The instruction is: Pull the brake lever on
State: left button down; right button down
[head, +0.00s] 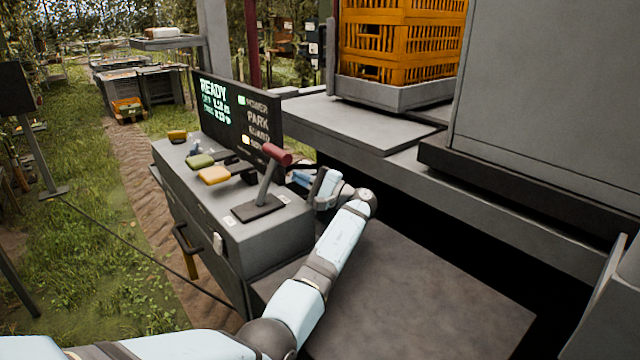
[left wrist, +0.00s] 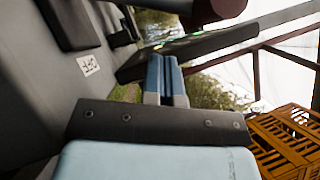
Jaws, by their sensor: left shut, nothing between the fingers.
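The brake lever (head: 264,185) stands on the grey console, with a dark red grip (head: 276,154) on its upper end and a dark base plate (head: 258,208). It leans slightly toward the right. My left gripper (head: 299,178) is just right of the lever, beside the console's edge, apart from the grip as far as I can tell. In the left wrist view its blue fingers (left wrist: 166,78) are together and empty. The dark red grip (left wrist: 225,8) shows at that view's top edge, beyond the fingertips. A small white label (left wrist: 88,65) lies on the console top. My right gripper is out of view.
The console (head: 280,232) also carries a yellow lever knob (head: 213,175), a green one (head: 199,160) and a screen (head: 238,115) reading READY. An orange crate (head: 400,45) stands on the deck behind. A large grey housing (head: 550,100) is at right.

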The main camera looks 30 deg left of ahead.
aim_at(268, 177)
pick_arm(q)
jog(key=shift+s+a+r+p, duration=0.25)
jog(key=shift+s+a+r, duration=0.25)
jog(key=shift+s, duration=0.15)
jog(key=shift+s+a+r+p, duration=0.2)
jog(key=shift+s+a+r, duration=0.15)
jog(key=shift+s+a, duration=0.2)
jog(key=shift+s+a+r, duration=0.1)
jog(key=shift+s+a, duration=0.05)
jog(key=shift+s, duration=0.15)
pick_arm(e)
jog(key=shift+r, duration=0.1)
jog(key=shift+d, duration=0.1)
pick_arm(q)
jog(key=shift+s+r+n, duration=0.1)
jog(key=shift+n, duration=0.2)
jog(key=shift+s+r+b, duration=0.1)
jog(key=shift+r+b, duration=0.05)
jog(key=shift+b, duration=0.15)
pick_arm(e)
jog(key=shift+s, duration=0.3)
